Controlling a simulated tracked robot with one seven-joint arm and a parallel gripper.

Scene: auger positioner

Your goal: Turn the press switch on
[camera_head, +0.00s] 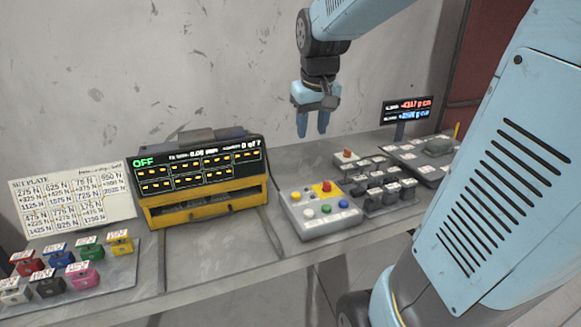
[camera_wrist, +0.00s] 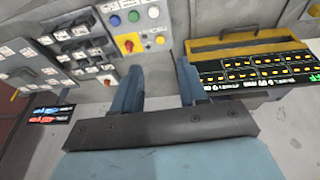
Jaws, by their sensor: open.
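A grey control box (camera_head: 322,218) on the bench carries a red knob on a yellow plate (camera_head: 326,187) and several round coloured buttons. In the wrist view the red knob (camera_wrist: 128,46) shows at the box's edge. No readable label tells me which control is the press switch. A black display in a yellow frame (camera_head: 193,214) stands left of the box and reads "OFF" in green. My gripper (camera_head: 313,124) is open and empty, pointing down above and behind the control box, apart from it. The wrist view shows bare bench between its fingers (camera_wrist: 157,88).
Right of the box stand black switch blocks (camera_head: 384,194), a small red button (camera_head: 347,154), a grey panel (camera_head: 418,158) and a small readout (camera_head: 407,108). Coloured labelled blocks (camera_head: 70,268) and a number plate (camera_head: 72,200) are at left. Bench before the display is clear.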

